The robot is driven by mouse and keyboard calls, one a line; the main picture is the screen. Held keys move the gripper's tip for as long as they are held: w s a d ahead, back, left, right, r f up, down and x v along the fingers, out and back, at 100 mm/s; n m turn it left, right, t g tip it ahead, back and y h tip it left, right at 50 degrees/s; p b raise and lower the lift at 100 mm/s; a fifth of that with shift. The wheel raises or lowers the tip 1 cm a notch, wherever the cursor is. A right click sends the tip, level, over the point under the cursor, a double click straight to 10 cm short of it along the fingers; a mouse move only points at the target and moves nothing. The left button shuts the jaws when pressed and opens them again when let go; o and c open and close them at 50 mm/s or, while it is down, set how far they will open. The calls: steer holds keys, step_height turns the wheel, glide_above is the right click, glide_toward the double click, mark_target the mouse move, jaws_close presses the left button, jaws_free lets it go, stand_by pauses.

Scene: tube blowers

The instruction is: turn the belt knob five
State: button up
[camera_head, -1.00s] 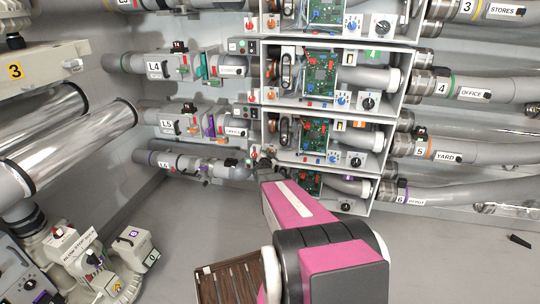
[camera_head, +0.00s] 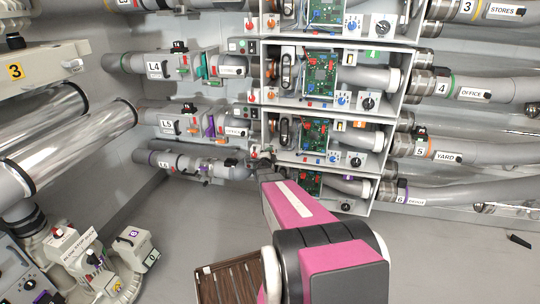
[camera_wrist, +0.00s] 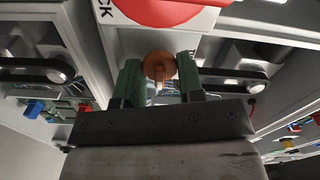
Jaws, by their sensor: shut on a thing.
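My gripper (camera_wrist: 160,80) is shut on a small orange-brown knob (camera_wrist: 160,62) in the wrist view. Its green fingers stand on either side of the knob, and a round shaft or peg shows in the middle. In the head view my gripper (camera_head: 264,163) is at the left edge of the cabinet stack, by the lowest units. The knob is hidden there behind my gripper and arm. The unit marked 5 (camera_head: 425,150) has a black slotted loop (camera_head: 284,133) and a green circuit board (camera_head: 313,133). I cannot read the knob's setting.
A large red disc (camera_wrist: 165,8) lies close above the knob in the wrist view. Black slotted loops flank it on the left (camera_wrist: 40,70) and right (camera_wrist: 232,77). Grey tubes (camera_head: 180,162) run into the stack from the left.

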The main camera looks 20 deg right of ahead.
steer(key=shift+m, duration=0.4)
steer(key=o, duration=0.6)
steer(key=shift+o, duration=0.2)
steer(key=shift+s, duration=0.15)
steer(key=v, duration=1)
steer(key=shift+s+a, duration=0.25)
